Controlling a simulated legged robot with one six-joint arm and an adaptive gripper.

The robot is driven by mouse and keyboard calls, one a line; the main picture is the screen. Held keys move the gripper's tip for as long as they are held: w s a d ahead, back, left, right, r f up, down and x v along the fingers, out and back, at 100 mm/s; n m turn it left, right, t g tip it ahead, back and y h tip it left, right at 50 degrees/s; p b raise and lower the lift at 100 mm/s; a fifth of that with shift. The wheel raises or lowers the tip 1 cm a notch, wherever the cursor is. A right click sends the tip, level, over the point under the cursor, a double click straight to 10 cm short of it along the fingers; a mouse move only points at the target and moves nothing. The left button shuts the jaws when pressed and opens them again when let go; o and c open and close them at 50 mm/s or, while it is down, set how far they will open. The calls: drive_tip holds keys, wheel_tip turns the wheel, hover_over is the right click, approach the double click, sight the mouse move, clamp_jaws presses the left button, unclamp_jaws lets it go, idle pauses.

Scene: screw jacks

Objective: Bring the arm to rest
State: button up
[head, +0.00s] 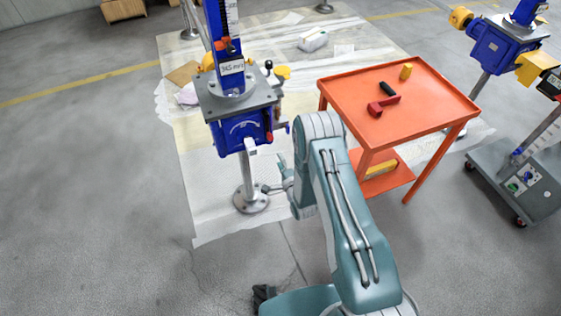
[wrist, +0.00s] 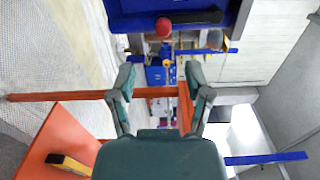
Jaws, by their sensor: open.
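My teal arm reaches forward from the bottom of the head view and bends down at its elbow. My gripper (head: 274,175) is low, just right of the post of the blue screw jack (head: 237,130), below its blue housing. The arm partly hides the gripper there. In the wrist view my gripper (wrist: 161,82) has its two fingers spread apart with nothing held between them. A blue housing with a red ball knob (wrist: 163,27) lies beyond the fingertips, near the top of that view.
A second blue jack (head: 497,47) and a grey cart (head: 515,180) stand farther right. The floor at left is clear.

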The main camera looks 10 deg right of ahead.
idle(0.4)
drive_tip(key=w+d+r+n+g+h, duration=0.1)
drive_tip(key=w+r+n, duration=0.15)
drive_tip(key=r, duration=0.45)
drive_tip(key=w+d+r+n+g+h, duration=0.1)
drive_tip(key=w+r+g, duration=0.15)
drive_tip(key=r, duration=0.45)
drive_tip(key=s+d+r+n+g+h, duration=0.1)
drive_tip(key=s+d+r+n, duration=0.15)
drive_tip(key=r, duration=0.55)
drive_tip(key=s+d+r+n+g+h, duration=0.1)
drive_tip(key=s+r, duration=0.2)
drive_tip(key=r, duration=0.4)
drive_tip(key=s+d+r+n+g+h, duration=0.1)
drive_tip(key=s+r+n, duration=0.1)
drive_tip(key=s+r, duration=0.4)
drive_tip(key=s+d+r+n+g, duration=0.2)
drive_tip(key=s+r, duration=0.2)
drive_tip(key=s, duration=0.4)
drive_tip(key=s+r+n+g, duration=0.2)
drive_tip(key=s+n+g, duration=0.1)
drive_tip(key=s, duration=1.6)
drive_tip(key=shift+s+d+n, duration=0.15)
drive_tip(key=shift+s+n, duration=0.15)
drive_tip(key=shift+n, duration=0.2)
